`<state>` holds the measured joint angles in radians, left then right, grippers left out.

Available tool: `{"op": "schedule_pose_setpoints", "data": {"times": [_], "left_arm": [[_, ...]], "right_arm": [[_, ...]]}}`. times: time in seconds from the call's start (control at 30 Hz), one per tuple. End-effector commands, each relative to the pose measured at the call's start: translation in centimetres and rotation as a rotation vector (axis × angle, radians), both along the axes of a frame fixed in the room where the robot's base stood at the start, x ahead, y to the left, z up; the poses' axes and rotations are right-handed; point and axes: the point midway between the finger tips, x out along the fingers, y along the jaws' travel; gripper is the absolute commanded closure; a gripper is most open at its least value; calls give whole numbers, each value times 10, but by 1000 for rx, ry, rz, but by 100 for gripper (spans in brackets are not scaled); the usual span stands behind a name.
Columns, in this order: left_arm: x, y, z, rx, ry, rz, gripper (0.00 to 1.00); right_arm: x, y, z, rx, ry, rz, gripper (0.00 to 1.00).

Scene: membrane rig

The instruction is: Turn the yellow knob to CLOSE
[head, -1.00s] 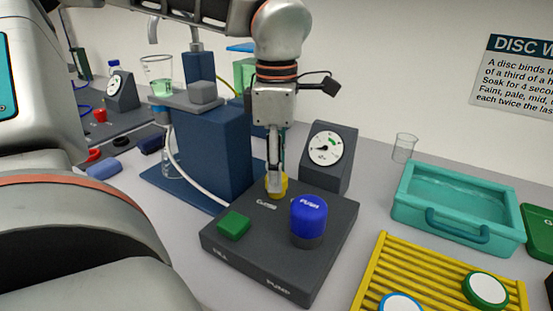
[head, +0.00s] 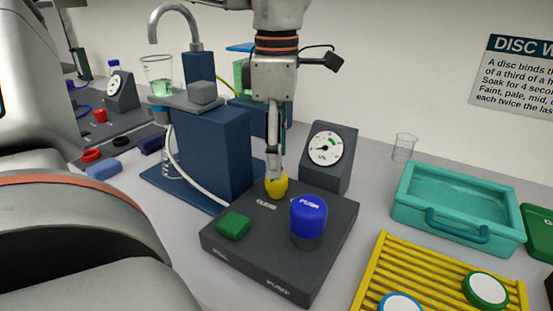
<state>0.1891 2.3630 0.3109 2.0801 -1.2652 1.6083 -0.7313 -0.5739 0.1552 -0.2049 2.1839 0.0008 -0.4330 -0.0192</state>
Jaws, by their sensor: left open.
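The yellow knob (head: 276,187) stands on top of the dark grey pump box (head: 262,265), behind a small label that appears to read CLOSE. My left gripper (head: 274,168) points straight down just above the knob. It is open, with its fingers seen nearly edge-on, and it holds nothing. The fingertips overlap the knob's top in the picture, so I cannot tell whether they touch it. The knob's exact turn is hard to read. My right gripper is not in view.
A blue PUSH button (head: 309,215) and a green block (head: 234,225) are on the same box. A dial gauge (head: 328,157) stands behind it. A teal tray (head: 455,207) and a yellow rack (head: 440,275) lie to the right. A blue stand (head: 212,155) is to the left.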

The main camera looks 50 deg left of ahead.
Motion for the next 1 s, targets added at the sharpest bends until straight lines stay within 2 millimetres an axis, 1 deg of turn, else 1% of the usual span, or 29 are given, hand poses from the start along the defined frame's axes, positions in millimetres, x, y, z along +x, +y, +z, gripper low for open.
{"op": "schedule_pose_setpoints", "data": {"times": [0.03, 0.2, 0.3, 0.4, 0.5, 0.6, 1.0], "left_arm": [[1, 0, 12, 2, -6, 2, 53], [1, 0, 46, 1, -4, 2, 53], [0, 0, 62, 1, -3, 2, 53], [0, 0, 73, 1, -2, 1, 53], [0, 0, 79, 1, -1, 0, 53], [0, 0, 81, 0, 0, 0, 53], [0, 0, 81, 0, 0, 0, 53]], "right_arm": [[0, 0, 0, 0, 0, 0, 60], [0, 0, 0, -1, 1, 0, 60], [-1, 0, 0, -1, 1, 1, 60], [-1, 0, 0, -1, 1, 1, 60], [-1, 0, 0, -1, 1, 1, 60], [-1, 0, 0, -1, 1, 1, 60], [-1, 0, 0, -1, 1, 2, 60]]}}
